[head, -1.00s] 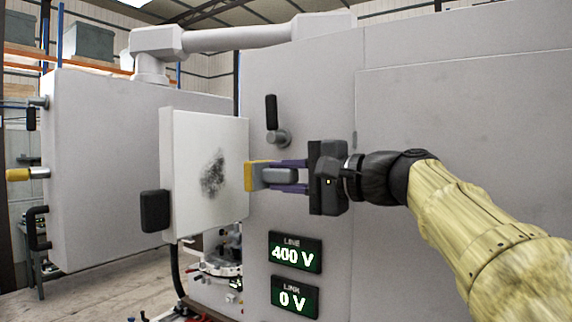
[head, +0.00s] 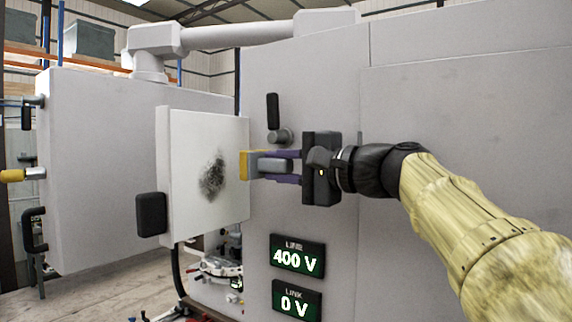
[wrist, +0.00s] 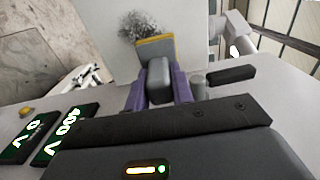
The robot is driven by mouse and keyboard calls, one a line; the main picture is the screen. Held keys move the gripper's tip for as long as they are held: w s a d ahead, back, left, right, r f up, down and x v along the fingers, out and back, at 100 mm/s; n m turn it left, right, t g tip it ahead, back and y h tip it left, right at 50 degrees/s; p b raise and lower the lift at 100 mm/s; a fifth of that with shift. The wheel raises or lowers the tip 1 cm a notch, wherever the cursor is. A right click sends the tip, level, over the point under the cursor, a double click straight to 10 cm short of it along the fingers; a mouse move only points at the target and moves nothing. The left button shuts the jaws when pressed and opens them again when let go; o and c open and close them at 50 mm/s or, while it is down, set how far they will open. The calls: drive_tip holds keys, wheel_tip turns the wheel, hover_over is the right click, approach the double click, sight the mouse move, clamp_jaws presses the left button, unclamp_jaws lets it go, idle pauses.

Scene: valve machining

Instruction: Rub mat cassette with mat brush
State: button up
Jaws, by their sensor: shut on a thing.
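The mat cassette (head: 190,150) is a white upright panel with a black handle block (head: 151,214) at its lower left. A dark smudge (head: 213,176) marks the right part of its face. The mat brush (head: 272,165) has a grey body and a yellow head. My gripper (head: 283,167), with purple fingers, is shut on the grey body. The yellow head is at the cassette's right edge, beside the smudge. In the wrist view, the brush (wrist: 158,75) sits between the fingers, its yellow head just below the smudge (wrist: 138,26). I cannot tell whether it touches the face.
A grey machine wall (head: 420,90) stands behind my arm, with a black lever (head: 273,111) above the brush. Displays reading 400 V (head: 297,257) and 0 V (head: 297,299) are below. An open grey door (head: 100,150) stands at left.

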sight(253, 164)
drive_tip(key=p+x, duration=0.1)
drive_tip(key=x, duration=0.2)
drive_tip(key=shift+w+a+r, duration=0.1)
drive_tip(key=shift+w+a, duration=0.1)
drive_tip(key=shift+p+x, duration=0.35)
drive_tip(key=shift+x, duration=0.45)
drive_tip(key=shift+s, duration=0.1)
drive_tip(key=shift+w+a, duration=0.4)
drive_tip(key=shift+w+a, duration=0.15)
drive_tip(key=shift+w, duration=0.05)
drive_tip(key=shift+s+a, duration=0.15)
drive_tip(key=shift+a, duration=0.05)
